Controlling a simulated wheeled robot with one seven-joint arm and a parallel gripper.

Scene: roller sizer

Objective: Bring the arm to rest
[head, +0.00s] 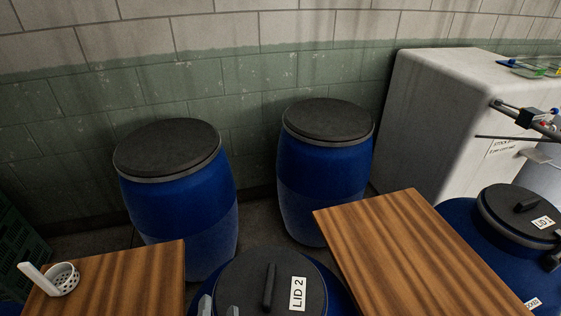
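Two pale grey tips at the bottom edge look like the fingertips of my gripper (218,309). They stand apart with nothing seen between them, in front of the left edge of the black lid marked LID 2 (250,285). The rest of my gripper and arm is out of the frame. The lid lies on a blue drum and has a black bar handle. Whether the tips touch the lid or drum cannot be told.
Wooden tops flank that drum, left (130,285) and right (400,245). A white perforated cup (64,280) stands on the left one. Two blue drums (185,205) (325,175) stand by the wall. The LID 1 drum (470,225) and a white cabinet (425,120) are right.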

